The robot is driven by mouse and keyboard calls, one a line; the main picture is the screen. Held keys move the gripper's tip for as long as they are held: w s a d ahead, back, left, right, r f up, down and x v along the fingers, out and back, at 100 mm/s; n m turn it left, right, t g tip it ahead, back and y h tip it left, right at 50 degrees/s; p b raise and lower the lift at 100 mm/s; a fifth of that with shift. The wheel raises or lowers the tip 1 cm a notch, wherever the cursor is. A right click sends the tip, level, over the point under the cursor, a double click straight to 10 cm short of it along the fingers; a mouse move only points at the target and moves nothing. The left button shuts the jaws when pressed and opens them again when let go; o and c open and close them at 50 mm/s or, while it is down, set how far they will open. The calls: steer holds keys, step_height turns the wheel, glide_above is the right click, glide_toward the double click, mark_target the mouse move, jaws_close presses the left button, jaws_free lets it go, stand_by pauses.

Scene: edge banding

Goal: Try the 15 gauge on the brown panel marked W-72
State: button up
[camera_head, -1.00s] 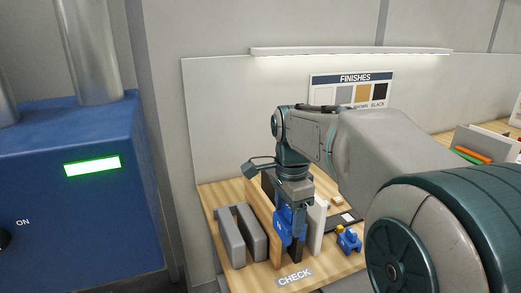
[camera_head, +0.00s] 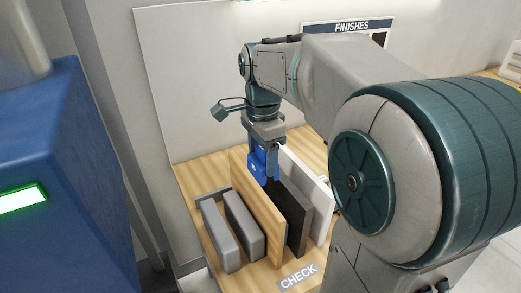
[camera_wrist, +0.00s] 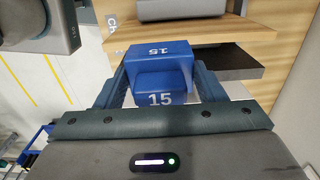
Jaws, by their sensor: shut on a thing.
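My gripper (camera_head: 263,172) is shut on a blue gauge (camera_head: 256,163), whose faces read 15 in the wrist view (camera_wrist: 160,98). It holds the gauge over the row of upright panels on the bench, by the tan-brown panel (camera_head: 262,218) and the black panel (camera_head: 295,215). The brown panel's edge also shows in the wrist view (camera_wrist: 215,31), beyond the gauge. I cannot tell whether the gauge touches a panel. No W-72 mark is readable.
Two grey panels (camera_head: 243,225) stand left of the brown one, and a white panel (camera_head: 318,205) stands right of the black one. A CHECK label (camera_head: 299,276) is on the bench front. A blue machine (camera_head: 65,165) stands at the left. My arm hides the right side.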

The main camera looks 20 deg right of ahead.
steer(key=shift+f+b, duration=2.2)
steer(key=shift+f, duration=0.8)
steer(key=shift+f+b, duration=0.45)
steer(key=shift+f, duration=0.25)
steer(key=o, duration=1.1)
steer(key=shift+r, duration=0.1)
steer(key=shift+r+p, duration=3.25)
steer(key=shift+r, duration=0.7)
